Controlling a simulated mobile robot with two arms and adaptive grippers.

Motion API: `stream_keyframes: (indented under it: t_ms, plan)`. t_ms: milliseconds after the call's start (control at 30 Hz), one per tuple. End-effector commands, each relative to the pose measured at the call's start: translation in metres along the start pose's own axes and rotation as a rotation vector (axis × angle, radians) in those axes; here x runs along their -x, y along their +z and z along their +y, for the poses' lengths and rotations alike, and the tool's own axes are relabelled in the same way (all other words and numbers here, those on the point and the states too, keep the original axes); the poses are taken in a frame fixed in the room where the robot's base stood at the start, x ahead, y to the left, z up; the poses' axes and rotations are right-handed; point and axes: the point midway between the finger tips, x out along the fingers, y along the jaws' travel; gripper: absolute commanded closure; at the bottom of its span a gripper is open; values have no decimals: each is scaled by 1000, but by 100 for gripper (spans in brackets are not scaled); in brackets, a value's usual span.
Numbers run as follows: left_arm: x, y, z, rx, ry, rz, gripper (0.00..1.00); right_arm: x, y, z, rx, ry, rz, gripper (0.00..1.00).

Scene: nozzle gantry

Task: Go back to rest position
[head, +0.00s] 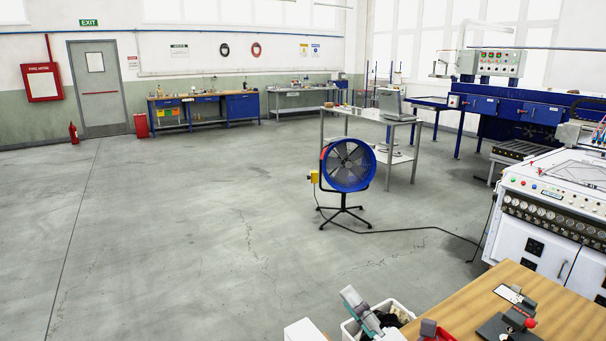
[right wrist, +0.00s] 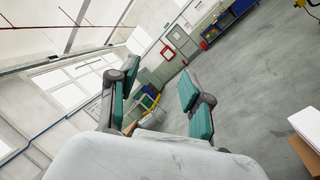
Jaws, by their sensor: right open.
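My right gripper (head: 360,309) shows at the bottom of the head view, with teal finger pads and a grey body. In that view it overlaps a white bin (head: 350,331) beside the wooden table; its height over the bin is hard to tell. In the right wrist view the right gripper (right wrist: 159,74) has its two fingers spread apart with nothing between them, only distant wall and floor behind. My left gripper is in neither view.
A wooden table (head: 560,300) at bottom right bears a dark device with a red knob (head: 531,323). A white box (head: 304,330) stands left of the bin. A blue fan (head: 349,166) and its cable stand farther off. Open floor (head: 180,240) lies to the left.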

Motion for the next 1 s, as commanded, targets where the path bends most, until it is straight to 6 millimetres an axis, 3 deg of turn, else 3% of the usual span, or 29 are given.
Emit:
stream_keyframes:
  t_ms: [33, 167, 300, 400, 500, 700, 933, 1000]
  plan:
    - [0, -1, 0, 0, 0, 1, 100, 16, 7, -15, -178, -88, -112, 51]
    - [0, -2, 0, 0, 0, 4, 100, 73, 17, -64, -621, -332, -404, 51]
    - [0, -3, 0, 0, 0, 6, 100, 160, -6, -111, -1055, -615, -725, 51]
    - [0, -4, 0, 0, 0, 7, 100, 214, -32, -126, -1265, -780, -906, 51]
    - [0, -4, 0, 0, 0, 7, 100, 253, -54, -129, -1395, -899, -1034, 51]
    - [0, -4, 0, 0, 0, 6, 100, 310, -90, -123, -1556, -1081, -1226, 51]
    - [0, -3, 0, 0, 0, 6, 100, 362, -126, -103, -1676, -1264, -1415, 51]
    - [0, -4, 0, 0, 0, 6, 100, 364, -132, -118, -1676, -1281, -1427, 51]
